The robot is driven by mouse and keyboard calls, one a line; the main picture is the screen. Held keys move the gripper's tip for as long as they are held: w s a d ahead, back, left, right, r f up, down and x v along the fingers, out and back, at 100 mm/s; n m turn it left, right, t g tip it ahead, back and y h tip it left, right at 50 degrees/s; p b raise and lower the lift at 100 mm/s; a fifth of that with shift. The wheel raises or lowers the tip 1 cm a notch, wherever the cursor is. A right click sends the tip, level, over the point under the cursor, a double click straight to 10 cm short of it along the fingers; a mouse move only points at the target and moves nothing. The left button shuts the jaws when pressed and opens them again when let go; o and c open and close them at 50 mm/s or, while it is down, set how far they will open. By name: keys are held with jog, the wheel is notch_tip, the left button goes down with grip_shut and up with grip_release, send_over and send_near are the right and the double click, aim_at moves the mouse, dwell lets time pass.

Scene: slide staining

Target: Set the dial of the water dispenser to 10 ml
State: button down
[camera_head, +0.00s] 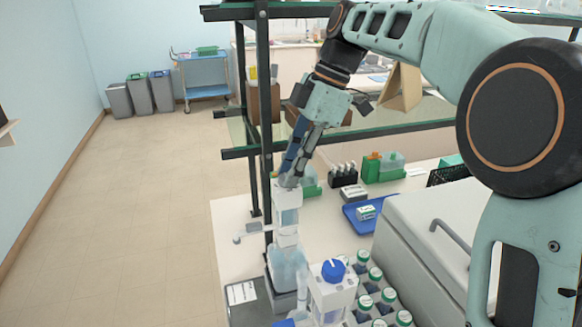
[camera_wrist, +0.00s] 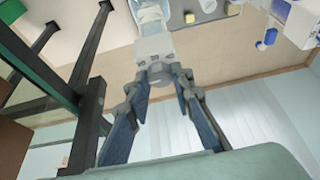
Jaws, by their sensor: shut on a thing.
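The water dispenser (camera_head: 286,216) stands upright at the left end of the bench, with a white head, a pale translucent bottle below and a spout to the left. My gripper (camera_head: 289,181) comes down onto its top from above. In the wrist view my gripper (camera_wrist: 159,73) has its fingertips closed around a small grey knob, the dial (camera_wrist: 158,68), on the white head of the dispenser (camera_wrist: 154,46). The fingertips hide most of the dial, and its scale and setting cannot be read.
A second dispenser with a blue knob (camera_head: 333,270) stands close in front, beside several green-capped bottles (camera_head: 365,302). A dark shelf post (camera_head: 266,130) rises close behind my gripper. A blue tray (camera_head: 353,222) and a large white box (camera_head: 430,250) lie to the right.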

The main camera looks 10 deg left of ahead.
jog(key=c, duration=1.7)
grip_release()
jog(key=shift+r, duration=0.1)
jog(key=v, duration=1.1)
jog(key=shift+w+d+r, duration=0.1)
jog(key=shift+r, duration=0.3)
